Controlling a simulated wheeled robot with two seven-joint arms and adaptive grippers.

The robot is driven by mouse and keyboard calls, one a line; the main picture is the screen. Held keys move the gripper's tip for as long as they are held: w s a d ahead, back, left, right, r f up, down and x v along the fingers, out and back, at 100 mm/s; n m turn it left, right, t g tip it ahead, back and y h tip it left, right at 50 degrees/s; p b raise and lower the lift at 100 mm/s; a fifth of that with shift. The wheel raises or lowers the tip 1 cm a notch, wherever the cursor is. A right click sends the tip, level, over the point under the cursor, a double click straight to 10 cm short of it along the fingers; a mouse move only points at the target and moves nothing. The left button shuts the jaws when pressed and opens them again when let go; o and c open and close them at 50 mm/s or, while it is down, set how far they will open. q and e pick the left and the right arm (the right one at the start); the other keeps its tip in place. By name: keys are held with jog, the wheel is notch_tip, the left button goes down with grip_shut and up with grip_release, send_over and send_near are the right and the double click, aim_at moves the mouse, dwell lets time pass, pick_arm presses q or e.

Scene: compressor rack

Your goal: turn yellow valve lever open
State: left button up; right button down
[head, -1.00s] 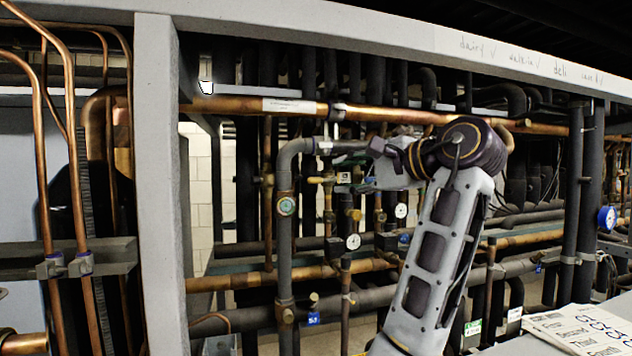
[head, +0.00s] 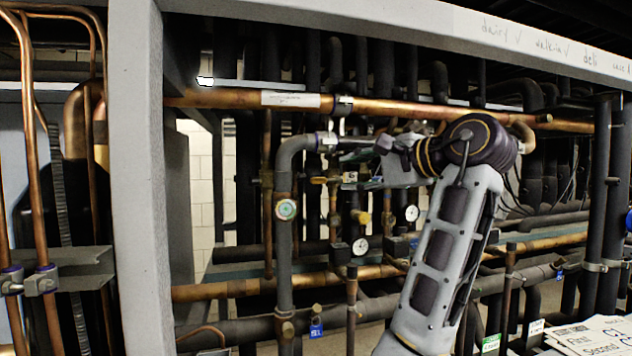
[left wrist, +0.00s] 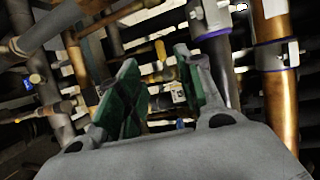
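Small yellow parts show beyond the fingers in the wrist view, but I cannot tell which is the lever. My right gripper is not in view.
A grey insulated pipe (head: 284,245) stands left of the lever. A copper pipe (head: 400,109) runs above it under the grey frame beam (head: 360,38). Gauges (head: 361,245) and a yellow knob (head: 361,217) are below. Papers (head: 590,336) lie at lower right.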

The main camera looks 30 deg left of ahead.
aim_at(318, 180)
pick_arm(q)
jog(key=p+x, duration=0.3)
jog(key=x, duration=0.9)
jog(key=shift+x, duration=0.95)
grip_shut()
